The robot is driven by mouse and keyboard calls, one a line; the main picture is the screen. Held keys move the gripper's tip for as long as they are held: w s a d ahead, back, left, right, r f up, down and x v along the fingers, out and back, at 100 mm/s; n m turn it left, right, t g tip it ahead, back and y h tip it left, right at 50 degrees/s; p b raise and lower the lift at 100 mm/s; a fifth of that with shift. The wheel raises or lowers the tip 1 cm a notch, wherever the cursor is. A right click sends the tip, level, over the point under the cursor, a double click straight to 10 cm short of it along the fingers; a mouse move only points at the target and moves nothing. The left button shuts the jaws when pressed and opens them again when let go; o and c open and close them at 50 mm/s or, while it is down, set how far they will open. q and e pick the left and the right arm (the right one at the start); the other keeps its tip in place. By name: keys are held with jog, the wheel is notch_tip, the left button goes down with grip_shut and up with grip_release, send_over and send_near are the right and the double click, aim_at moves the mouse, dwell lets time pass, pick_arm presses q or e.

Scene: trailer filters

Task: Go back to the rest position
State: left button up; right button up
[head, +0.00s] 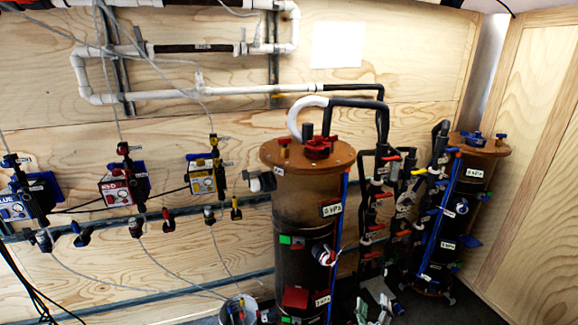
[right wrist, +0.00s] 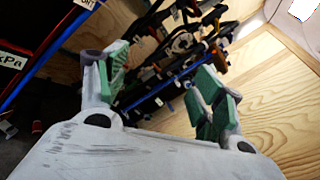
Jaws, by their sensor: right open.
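My right gripper (head: 376,302) is low in the head view, just right of the base of the near filter tank (head: 308,215). Its grey fingers with green pads also show in the right wrist view (right wrist: 163,68), spread apart with nothing between them. The near tank is a dark cylinder with an orange-brown lid, a red knob and kPa labels. A second, similar tank (head: 455,215) with blue knobs stands behind to the right. My left gripper is not in view.
Blue (head: 28,197), red (head: 124,185) and yellow (head: 205,177) boxes hang on the plywood wall at left. Valve piping (head: 378,205) stands between the tanks. A white bucket (head: 238,308) sits left of the near tank. A wooden panel (head: 530,170) closes the right side.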

jog(key=s+d+f+m+g+h, duration=0.1)
jog(key=s+d+f+m+g, duration=0.6)
jog(key=d+f, duration=0.6)
jog(key=s+d+f+m+g, duration=0.4)
jog(key=s+d+f+m, duration=0.5)
jog(key=d+f, duration=0.4)
jog(key=s+d+f+m+g+y, duration=0.1)
jog(key=s+d+f+m+g, duration=0.15)
jog(key=s+d+m, duration=0.55)
jog(key=s+d+f+m+g, duration=0.1)
jog(key=s+d+f+m, duration=0.3)
jog(key=s, duration=0.9)
jog(key=s+d+f+m+g+y, duration=0.1)
jog(key=s+d+f+m+g, duration=0.1)
jog(key=s+d+m, duration=0.6)
jog(key=s+a+f+y, duration=0.1)
jog(key=a+f, duration=0.3)
jog(key=a, duration=1.1)
jog(key=s+a+f+m+y, duration=0.1)
jog(key=s+a+f+y, duration=0.1)
jog(key=a, duration=1.3)
jog(key=s+a+f+y, duration=0.2)
jog(key=a+f, duration=0.4)
jog(key=a, duration=0.9)
jog(key=shift+s+a, duration=0.2)
jog(key=shift+s, duration=0.2)
jog(key=shift+f+g, duration=0.1)
jog(key=shift+g, duration=0.15)
